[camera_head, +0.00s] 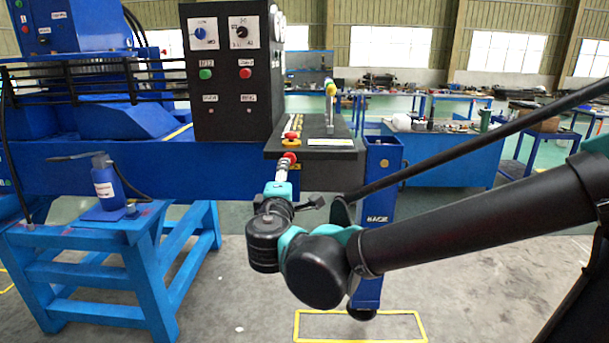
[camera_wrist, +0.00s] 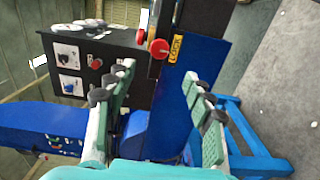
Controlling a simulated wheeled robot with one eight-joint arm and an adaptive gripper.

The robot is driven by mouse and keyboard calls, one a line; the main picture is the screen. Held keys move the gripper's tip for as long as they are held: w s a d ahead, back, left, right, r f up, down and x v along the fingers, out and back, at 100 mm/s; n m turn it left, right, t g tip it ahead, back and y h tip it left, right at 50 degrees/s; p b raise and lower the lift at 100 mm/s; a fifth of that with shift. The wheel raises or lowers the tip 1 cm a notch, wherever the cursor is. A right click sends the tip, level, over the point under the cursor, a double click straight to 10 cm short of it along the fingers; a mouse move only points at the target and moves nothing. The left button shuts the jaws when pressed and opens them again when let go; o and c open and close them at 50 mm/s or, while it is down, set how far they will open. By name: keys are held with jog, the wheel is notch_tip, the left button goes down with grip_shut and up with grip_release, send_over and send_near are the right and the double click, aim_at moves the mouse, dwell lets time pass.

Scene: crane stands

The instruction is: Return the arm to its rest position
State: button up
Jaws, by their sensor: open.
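My arm reaches in from the right in the head view, bent at a black and teal elbow. My gripper (camera_head: 284,172) points away from me at the front edge of the black console (camera_head: 330,158). In the wrist view my gripper (camera_wrist: 160,80) is open, its two green-padded fingers apart with nothing between the pads. A red knob (camera_wrist: 158,48) beside a yellow LOCK label (camera_wrist: 176,48) lies just beyond the fingertips. A red knob (camera_head: 289,157) also shows at the gripper's tip in the head view; I cannot tell whether they touch.
A black control box (camera_head: 233,75) with dials and buttons stands on the blue crane beam (camera_head: 120,168). A blue post (camera_head: 385,165) stands close right of my gripper. A blue stand (camera_head: 70,262) is at left.

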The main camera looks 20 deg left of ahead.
jog(key=w+d+f+m+g+h, duration=0.25)
jog(key=d+f, duration=0.35)
jog(key=d, duration=0.3)
jog(key=w+d+f+m+g+h, duration=0.25)
jog(key=d+f+m, duration=0.2)
jog(key=d, duration=0.55)
jog(key=w+d+f+m+g+h, duration=0.2)
jog(key=w+d+f+m, duration=0.1)
jog(key=d+f, duration=0.5)
jog(key=s+d+f+m+g+y, duration=0.3)
jog(key=s+d+f+m+g, duration=0.3)
jog(key=s+d+f+m, duration=0.4)
jog(key=shift+s+d+f+m, duration=0.3)
jog(key=shift+s+d+f, duration=1.45)
jog(key=shift+d, duration=0.95)
jog(key=shift+w, duration=0.1)
